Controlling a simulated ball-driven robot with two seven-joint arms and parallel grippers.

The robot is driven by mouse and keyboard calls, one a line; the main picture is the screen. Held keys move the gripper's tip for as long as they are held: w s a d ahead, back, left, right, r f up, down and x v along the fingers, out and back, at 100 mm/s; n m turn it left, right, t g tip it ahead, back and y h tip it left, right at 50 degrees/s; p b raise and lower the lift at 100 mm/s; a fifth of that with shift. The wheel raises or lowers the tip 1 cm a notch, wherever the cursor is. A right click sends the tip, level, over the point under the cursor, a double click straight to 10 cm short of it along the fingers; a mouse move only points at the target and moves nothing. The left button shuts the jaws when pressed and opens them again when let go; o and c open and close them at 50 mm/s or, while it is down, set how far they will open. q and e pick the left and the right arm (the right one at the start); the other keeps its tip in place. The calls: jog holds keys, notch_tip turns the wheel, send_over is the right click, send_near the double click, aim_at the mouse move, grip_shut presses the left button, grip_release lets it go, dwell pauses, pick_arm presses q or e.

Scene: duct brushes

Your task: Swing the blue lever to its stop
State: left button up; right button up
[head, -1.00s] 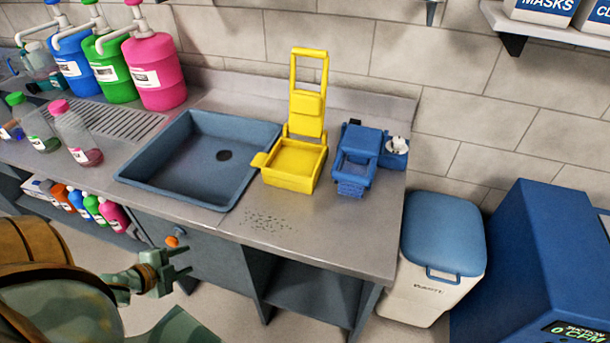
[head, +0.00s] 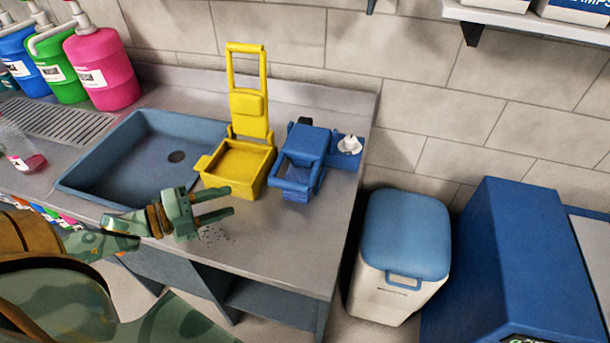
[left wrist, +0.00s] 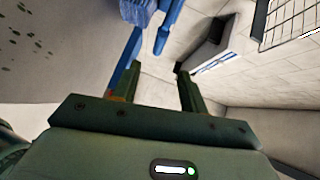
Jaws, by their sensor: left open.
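The blue unit (head: 305,143) stands on the counter near its right end. A blue loop-shaped frame (head: 296,187) at its front slopes low toward the counter edge and looks like the blue lever. In the left wrist view, blue bars (left wrist: 168,28) show at the top, beyond the fingers. My left gripper (head: 230,201) is open and empty above the front of the counter, left of the blue frame and apart from it. It also shows in the left wrist view (left wrist: 160,70). My right gripper is not in view.
A yellow unit (head: 236,168) with a tall upright handle stands just left of the blue unit. A sink (head: 85,186) lies further left. A white bin (head: 386,292) with a blue lid stands right of the counter.

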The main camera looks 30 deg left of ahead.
aim_at(279, 186)
pick_arm(q)
jog(key=b+x, duration=0.3)
jog(key=x, duration=1.2)
jog(key=shift+s, duration=0.1)
jog(key=shift+w+d+f, duration=0.1)
jog(key=shift+w+d, duration=0.25)
jog(key=shift+w, duration=0.1)
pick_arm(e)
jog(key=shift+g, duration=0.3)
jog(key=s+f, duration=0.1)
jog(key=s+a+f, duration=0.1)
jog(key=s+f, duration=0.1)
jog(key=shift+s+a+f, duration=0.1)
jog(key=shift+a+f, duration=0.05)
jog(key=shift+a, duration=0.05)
pick_arm(q)
grip_shut()
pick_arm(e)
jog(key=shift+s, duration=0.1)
